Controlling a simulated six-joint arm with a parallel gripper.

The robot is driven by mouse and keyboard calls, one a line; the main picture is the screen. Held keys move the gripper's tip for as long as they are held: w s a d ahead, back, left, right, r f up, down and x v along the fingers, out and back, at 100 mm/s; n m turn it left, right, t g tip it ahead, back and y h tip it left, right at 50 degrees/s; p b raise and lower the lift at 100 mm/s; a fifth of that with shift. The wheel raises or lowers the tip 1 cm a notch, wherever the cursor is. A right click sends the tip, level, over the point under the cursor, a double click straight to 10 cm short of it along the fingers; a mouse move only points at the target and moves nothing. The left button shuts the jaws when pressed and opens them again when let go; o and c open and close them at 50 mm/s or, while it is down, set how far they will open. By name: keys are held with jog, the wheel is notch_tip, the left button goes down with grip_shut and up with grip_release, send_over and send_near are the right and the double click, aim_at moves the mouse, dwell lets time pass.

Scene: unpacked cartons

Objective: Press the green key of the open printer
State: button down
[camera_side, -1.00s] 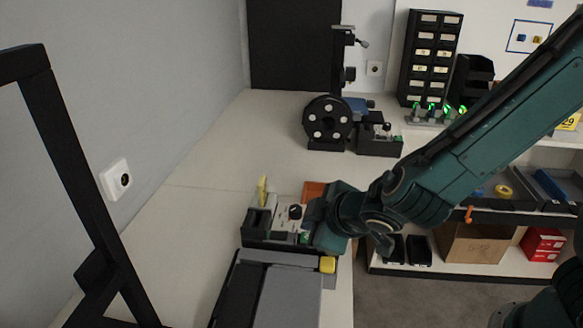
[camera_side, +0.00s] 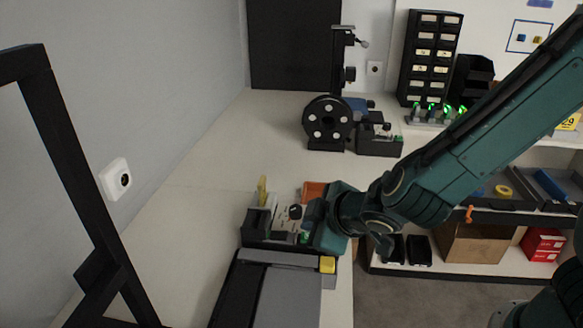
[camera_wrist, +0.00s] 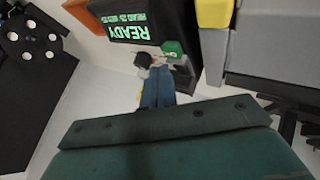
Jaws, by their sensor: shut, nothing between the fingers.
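The printer (camera_side: 262,240) stands open on the bench in the side view, with a pale panel and a green spot (camera_side: 304,238) near its right end. In the wrist view its dark display (camera_wrist: 140,30) shows green text reading READY, upside down. The fingertips appear just short of the key and a small black knob (camera_wrist: 142,60); contact cannot be told. In the side view, my wrist partly covers the printer's right end.
A grey unit with a yellow corner block (camera_side: 327,264) stands right in front of the printer; the block also shows in the wrist view (camera_wrist: 214,12). An orange piece (camera_side: 314,190) lies behind. A black reel (camera_side: 328,122) stands farther back. The bench's left part is clear.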

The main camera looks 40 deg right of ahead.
jog(key=shift+f, duration=0.95)
dwell(1.1)
jog(key=shift+r, duration=0.1)
dwell(0.4)
jog(key=shift+r, duration=0.85)
jog(key=shift+r, duration=0.1)
jog(key=shift+r, duration=2.4)
